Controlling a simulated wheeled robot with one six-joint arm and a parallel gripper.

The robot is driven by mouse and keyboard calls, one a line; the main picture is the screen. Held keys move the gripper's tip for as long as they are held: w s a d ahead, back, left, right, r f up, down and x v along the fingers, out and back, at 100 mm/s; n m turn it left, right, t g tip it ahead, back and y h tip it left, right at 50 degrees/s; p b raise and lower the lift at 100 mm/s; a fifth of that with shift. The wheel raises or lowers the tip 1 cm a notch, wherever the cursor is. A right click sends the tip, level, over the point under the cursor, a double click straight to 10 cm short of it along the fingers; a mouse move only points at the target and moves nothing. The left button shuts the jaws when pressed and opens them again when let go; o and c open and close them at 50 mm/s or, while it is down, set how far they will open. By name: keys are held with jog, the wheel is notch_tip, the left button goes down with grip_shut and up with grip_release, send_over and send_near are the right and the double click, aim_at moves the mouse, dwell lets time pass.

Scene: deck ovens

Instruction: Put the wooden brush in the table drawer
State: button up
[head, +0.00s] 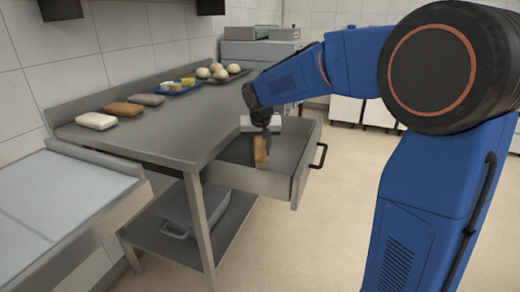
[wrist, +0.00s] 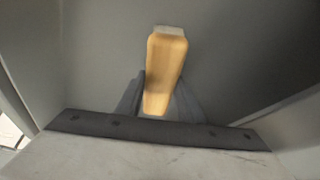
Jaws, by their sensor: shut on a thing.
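The wooden brush (head: 261,152) is held upright between the fingers of my gripper (head: 267,136), inside the outline of the open table drawer (head: 250,182). In the wrist view the wooden brush (wrist: 165,68) shows as a light wooden body with a pale end, and my gripper (wrist: 160,100) has its two dark fingers closed on its sides. The grey drawer floor lies behind it. I cannot tell whether the brush touches the floor. The drawer is pulled out from the table's right side, with a black handle (head: 319,156) on its front.
The steel table (head: 180,125) holds several wrapped or cloth-like blocks, a blue tray (head: 178,87) with small items and a dark tray (head: 222,76) with dough balls. A grey bin (head: 180,212) sits on the lower shelf. The floor right of the drawer is clear.

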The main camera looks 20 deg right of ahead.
jog(key=o, duration=1.2)
jog(key=shift+f, duration=0.1)
jog(key=v, duration=1.2)
